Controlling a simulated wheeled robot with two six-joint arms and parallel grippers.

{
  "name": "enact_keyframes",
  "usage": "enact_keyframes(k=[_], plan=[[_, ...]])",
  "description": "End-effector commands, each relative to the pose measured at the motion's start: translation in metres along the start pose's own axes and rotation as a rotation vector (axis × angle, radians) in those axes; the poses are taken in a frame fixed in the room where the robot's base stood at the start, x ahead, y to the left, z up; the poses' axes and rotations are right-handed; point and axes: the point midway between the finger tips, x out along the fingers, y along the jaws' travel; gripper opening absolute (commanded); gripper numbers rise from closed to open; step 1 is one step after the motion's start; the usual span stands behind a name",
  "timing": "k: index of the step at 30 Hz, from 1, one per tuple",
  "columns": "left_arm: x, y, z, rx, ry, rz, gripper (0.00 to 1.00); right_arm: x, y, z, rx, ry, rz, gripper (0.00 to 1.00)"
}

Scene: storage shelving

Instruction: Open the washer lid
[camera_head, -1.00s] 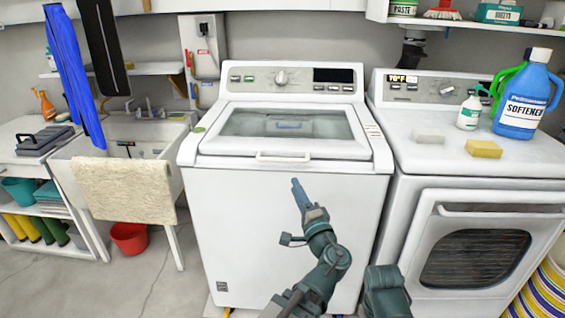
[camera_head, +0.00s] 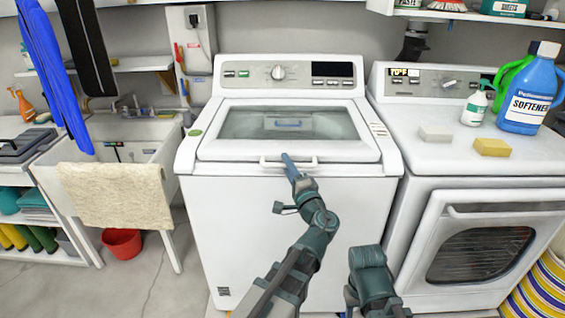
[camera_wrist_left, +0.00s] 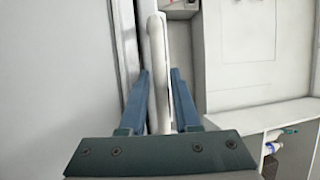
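The white top-load washer (camera_head: 290,240) stands in the middle of the head view. Its lid (camera_head: 212,150) is closed, with a glass window and a white handle (camera_head: 305,163) along the front edge.
A dryer (camera_head: 480,170) stands close on the right, with a blue softener bottle (camera_head: 527,95), a white bottle (camera_head: 474,106) and two sponges on top. A sink (camera_head: 130,135) with a draped towel (camera_head: 118,195) is on the left. A shelf (camera_head: 290,5) runs above.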

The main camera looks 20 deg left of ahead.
Motion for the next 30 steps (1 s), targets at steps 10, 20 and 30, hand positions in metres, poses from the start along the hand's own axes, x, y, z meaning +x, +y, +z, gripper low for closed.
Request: enact_keyframes(k=[10, 20, 30], plan=[[-0.0003, 0.0002, 0.0004, 0.000, 0.000, 0.000, 0.00, 0.0002, 0.0000, 0.0000, 0.000, 0.000, 0.000, 0.50], [-0.0004, 0.0003, 0.0004, -0.001, 0.000, 0.001, 0.00, 0.0003, 0.0000, 0.0000, 0.000, 0.000, 0.000, 0.50], [-0.0005, 0.0005, 0.0004, -0.001, 0.000, 0.001, 0.00, 0.0003, 0.0000, 0.0000, 0.000, 0.000, 0.000, 0.50]])
